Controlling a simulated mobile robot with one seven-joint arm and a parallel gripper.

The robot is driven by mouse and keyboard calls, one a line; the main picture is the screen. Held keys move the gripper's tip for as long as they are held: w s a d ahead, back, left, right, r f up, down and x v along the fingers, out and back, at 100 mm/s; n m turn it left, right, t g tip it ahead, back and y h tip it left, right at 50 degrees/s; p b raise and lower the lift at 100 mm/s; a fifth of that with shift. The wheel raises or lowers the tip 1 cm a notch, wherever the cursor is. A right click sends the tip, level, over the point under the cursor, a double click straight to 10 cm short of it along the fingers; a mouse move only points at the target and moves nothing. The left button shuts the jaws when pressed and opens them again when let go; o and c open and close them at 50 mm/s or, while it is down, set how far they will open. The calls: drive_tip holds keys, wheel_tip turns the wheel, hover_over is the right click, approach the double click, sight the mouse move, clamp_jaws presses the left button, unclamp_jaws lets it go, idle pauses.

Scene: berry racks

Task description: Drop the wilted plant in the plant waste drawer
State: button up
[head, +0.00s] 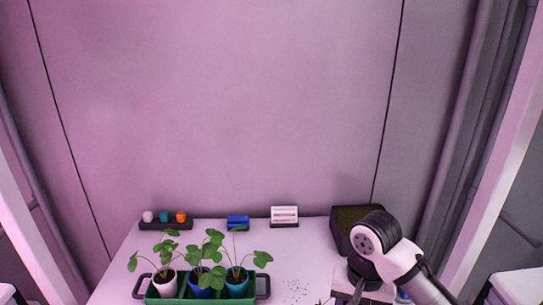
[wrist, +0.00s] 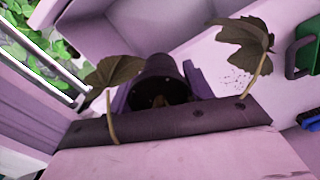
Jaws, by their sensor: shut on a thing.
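My gripper (wrist: 158,100) is shut on the wilted plant. Its drooping brown-olive leaves show on both sides in the wrist view, one at the left (wrist: 115,70) and one at the right (wrist: 245,42). The lower part of the plant is hidden. In the head view my gripper is low at the right of the table, mostly cut off by the frame edge. A pale, open box-like space (wrist: 130,22) shows at the top of the wrist view; I cannot tell if it is the waste drawer.
A green tray (head: 150,300) holds three leafy plants in white, blue and teal pots. A dark soil-filled bin (head: 340,240) stands at the back right. Small items line the back edge. Dark specks (head: 294,288) lie on the table. Green leaves (wrist: 30,50) show beyond a metal rail.

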wheel_tip(320, 180, down, 3)
drive_tip(key=shift+r+b, duration=0.1)
drive_tip(key=shift+b, duration=0.85)
drive_tip(key=o, duration=1.2)
drive_tip(key=shift+r, duration=0.1)
wheel_tip(320, 180, up, 14)
drive_tip(key=shift+f+b, duration=0.1)
drive_tip(key=shift+b, duration=0.25)
